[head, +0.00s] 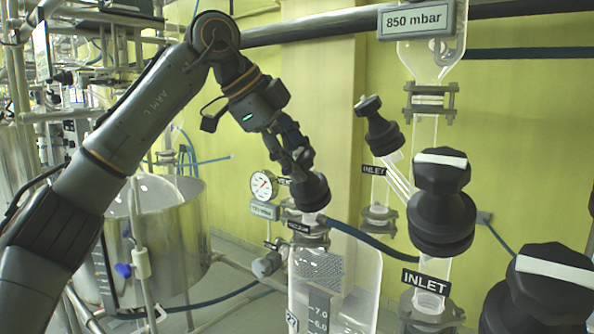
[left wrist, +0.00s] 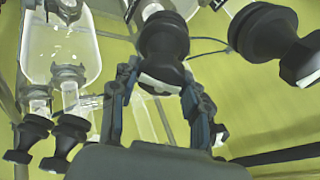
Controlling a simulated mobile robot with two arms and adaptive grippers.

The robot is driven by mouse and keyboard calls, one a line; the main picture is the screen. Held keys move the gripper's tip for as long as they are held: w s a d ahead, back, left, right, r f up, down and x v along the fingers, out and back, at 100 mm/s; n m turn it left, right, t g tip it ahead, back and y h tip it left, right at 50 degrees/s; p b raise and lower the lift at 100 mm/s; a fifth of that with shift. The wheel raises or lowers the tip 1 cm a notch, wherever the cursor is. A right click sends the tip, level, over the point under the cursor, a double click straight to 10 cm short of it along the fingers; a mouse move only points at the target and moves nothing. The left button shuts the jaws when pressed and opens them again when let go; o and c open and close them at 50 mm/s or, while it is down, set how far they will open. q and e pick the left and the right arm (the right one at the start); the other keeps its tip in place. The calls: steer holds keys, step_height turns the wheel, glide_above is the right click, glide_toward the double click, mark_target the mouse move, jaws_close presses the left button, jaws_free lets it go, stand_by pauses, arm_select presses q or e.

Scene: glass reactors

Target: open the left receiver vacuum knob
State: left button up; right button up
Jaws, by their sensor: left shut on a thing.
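The vacuum knob (head: 310,192) is black and sits above a small black label that seems to read VACUUM, at the top of a glass receiver (head: 362,290). My left gripper (head: 298,165) comes down from above and is shut on this knob. In the left wrist view the black knob (left wrist: 163,45) with a white bar on its end lies between the two fingers of my left gripper (left wrist: 160,88). The fingers hide part of the knob in the head view, so its turn angle cannot be told. My right gripper is not in view.
Black INLET knobs with white bars (head: 441,205) stand to the right, one large knob (head: 545,290) close in front. A round pressure gauge (head: 264,186) is just left of my gripper. A dark blue hose (head: 370,240) runs right. A steel vessel (head: 165,235) stands left.

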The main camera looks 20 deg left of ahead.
arm_select(q)
steer(key=n+b, duration=0.2)
steer(key=n+t+b, duration=0.1)
steer(key=n, duration=0.1)
steer(key=shift+f+n+b, duration=0.2)
steer(key=shift+n+b, duration=0.2)
steer(key=n+t+b, duration=0.1)
steer(key=n+b, duration=0.2)
steer(key=shift+y, duration=0.3)
steer(key=shift+r+n+b, duration=0.2)
steer(key=shift+n+b, duration=1)
steer(key=shift+b, duration=0.25)
steer(key=o, duration=1.2)
steer(key=shift+c, duration=0.2)
